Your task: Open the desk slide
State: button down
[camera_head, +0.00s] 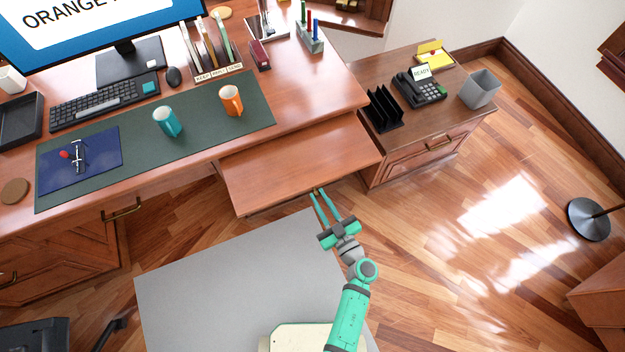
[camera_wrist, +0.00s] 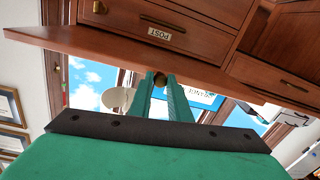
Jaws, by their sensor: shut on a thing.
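The desk slide (camera_head: 290,165) is a flat reddish-brown wooden board. It stands out from under the front edge of the desk (camera_head: 330,88), with a broad stretch of its top showing. My gripper (camera_head: 317,193) is at the slide's front edge, with its two teal fingers shut on a small brass knob (camera_head: 316,191). In the wrist view the slide (camera_wrist: 95,50) runs across the picture, and the fingers (camera_wrist: 160,85) close around the knob at its edge. The fingers hide part of the knob.
An orange mug (camera_head: 231,101) and a teal mug (camera_head: 167,122) stand on the desk mat (camera_head: 200,125). A side cabinet (camera_head: 425,140) with a phone (camera_head: 420,88) stands close to the slide's right side. The wooden floor (camera_head: 430,240) to the right is open.

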jog(key=shift+v, duration=1.45)
jog(key=shift+a, duration=0.15)
jog(key=c, duration=1.7)
grip_release()
jog(key=shift+o, duration=0.2)
jog(key=shift+s, duration=0.15)
jog(key=v, duration=1)
jog(key=shift+s, duration=0.3)
jog(key=s+a+r+m+h, duration=0.3)
jog(key=s+a+r+h, duration=0.1)
jog(key=s+r, duration=0.3)
jog(key=s+a+r+m+h, duration=0.4)
jog(key=s+r, duration=0.3)
jog(key=r, duration=0.3)
jog(key=shift+a+g, duration=0.4)
jog(key=shift+a, duration=0.05)
